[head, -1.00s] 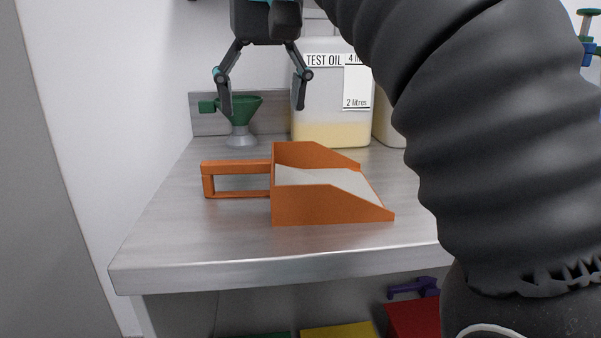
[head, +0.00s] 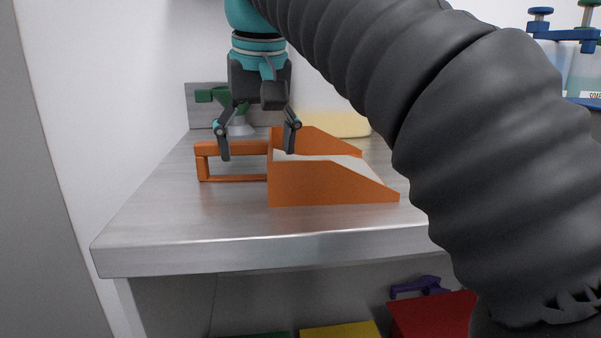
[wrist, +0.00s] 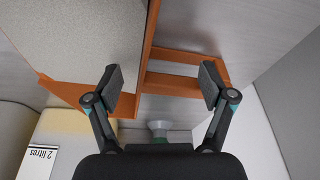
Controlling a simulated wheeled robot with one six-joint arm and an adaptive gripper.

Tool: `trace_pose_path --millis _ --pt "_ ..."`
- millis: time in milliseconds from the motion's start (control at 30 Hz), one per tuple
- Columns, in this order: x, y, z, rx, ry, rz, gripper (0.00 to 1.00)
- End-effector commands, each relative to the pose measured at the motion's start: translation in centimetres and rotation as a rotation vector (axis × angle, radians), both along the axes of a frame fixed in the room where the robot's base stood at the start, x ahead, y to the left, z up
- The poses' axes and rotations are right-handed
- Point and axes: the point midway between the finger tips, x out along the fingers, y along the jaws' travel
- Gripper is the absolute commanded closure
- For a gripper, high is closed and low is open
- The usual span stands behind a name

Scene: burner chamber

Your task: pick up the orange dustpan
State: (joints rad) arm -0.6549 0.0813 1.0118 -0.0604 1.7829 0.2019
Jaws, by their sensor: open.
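The orange dustpan (head: 325,185) sits on the metal bench, its open lip to the right and its loop handle (head: 231,148) to the left. A pale grey surface shows inside its pan. My gripper (head: 258,156) is open and points down, with one finger over the handle and the other at the pan's back wall. In the wrist view the dustpan (wrist: 149,40) fills the upper left, and its handle (wrist: 172,85) lies between the spread fingers of my gripper (wrist: 163,82). I cannot tell whether the fingers touch the dustpan.
A green funnel (head: 240,103) and a jug with yellow liquid (head: 335,124) stand behind, near the back wall. The bench front (head: 270,256) is clear. Coloured bins, one red (head: 430,315), are below. Bottles in a blue rack (head: 565,38) stand at the upper right.

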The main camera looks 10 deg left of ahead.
Motion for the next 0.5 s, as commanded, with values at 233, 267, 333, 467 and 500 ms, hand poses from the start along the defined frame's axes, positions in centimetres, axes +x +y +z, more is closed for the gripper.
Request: trace_pose_path --millis 233,267,333,467,500 --pt "0.7 0.3 -2.8 0.0 0.001 0.0 0.18" --pt "0.7 0.3 -2.8 0.0 0.001 0.0 0.18" --pt "0.7 0.3 -2.7 0.0 0.0 0.0 0.18" --pt "0.7 0.3 -2.7 0.0 0.001 0.0 0.28" --pt "0.7 0.3 -2.7 0.0 0.001 0.0 0.38"
